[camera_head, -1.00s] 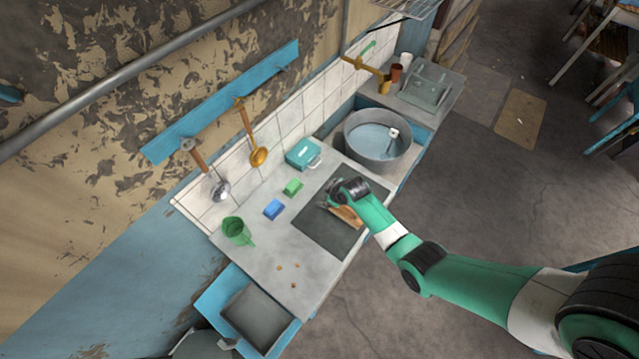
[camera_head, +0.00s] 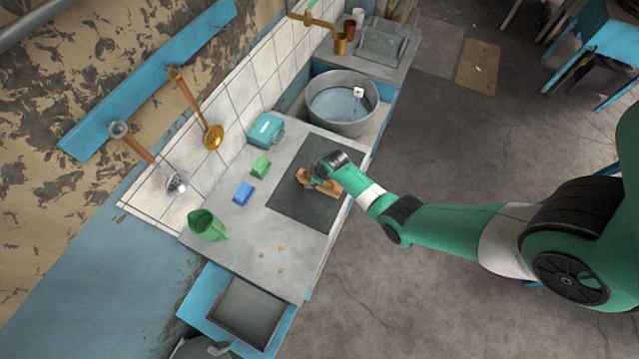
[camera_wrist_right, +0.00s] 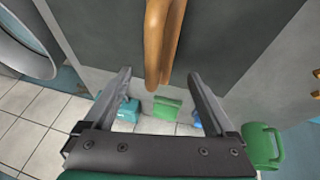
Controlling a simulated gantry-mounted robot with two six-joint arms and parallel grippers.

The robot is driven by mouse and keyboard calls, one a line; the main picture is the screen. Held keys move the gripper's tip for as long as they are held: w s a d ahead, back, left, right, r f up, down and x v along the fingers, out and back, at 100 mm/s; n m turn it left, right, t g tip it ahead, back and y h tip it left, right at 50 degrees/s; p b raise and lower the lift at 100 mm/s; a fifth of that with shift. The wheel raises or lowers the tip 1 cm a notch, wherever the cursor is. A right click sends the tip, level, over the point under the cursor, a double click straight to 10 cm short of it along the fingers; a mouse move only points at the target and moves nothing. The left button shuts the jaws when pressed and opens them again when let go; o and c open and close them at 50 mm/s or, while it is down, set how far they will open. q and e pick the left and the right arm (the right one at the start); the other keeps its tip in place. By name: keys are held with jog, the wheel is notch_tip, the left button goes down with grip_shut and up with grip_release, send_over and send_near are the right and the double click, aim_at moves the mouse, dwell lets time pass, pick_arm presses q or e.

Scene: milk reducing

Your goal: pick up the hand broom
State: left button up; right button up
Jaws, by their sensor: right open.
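The hand broom lies on a dark mat (camera_head: 290,207) on the grey counter. Its tan-brown wooden part (camera_head: 328,187) shows in the head view, partly hidden by my right arm. In the right wrist view its wooden handle (camera_wrist_right: 158,45) hangs in from the top edge, and its end is just beyond the fingertips. My right gripper (camera_wrist_right: 160,77) is open with nothing between its fingers. In the head view the right gripper (camera_head: 315,180) is above the broom, its fingers mostly hidden. I cannot tell any contact. My left gripper is not in view.
A green block (camera_head: 260,166), blue block (camera_head: 242,193), teal box (camera_head: 266,129) and green mug (camera_head: 207,225) stand left of the mat. A round metal basin (camera_head: 341,102) is behind. Crumbs (camera_head: 280,255) lie in front; a grey dustpan-like tray (camera_head: 246,311) sits below the counter.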

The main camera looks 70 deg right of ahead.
aim_at(309, 177)
jog(key=b+x, duration=0.4)
jog(key=x, duration=0.1)
jog(key=shift+c, duration=0.2)
grip_shut()
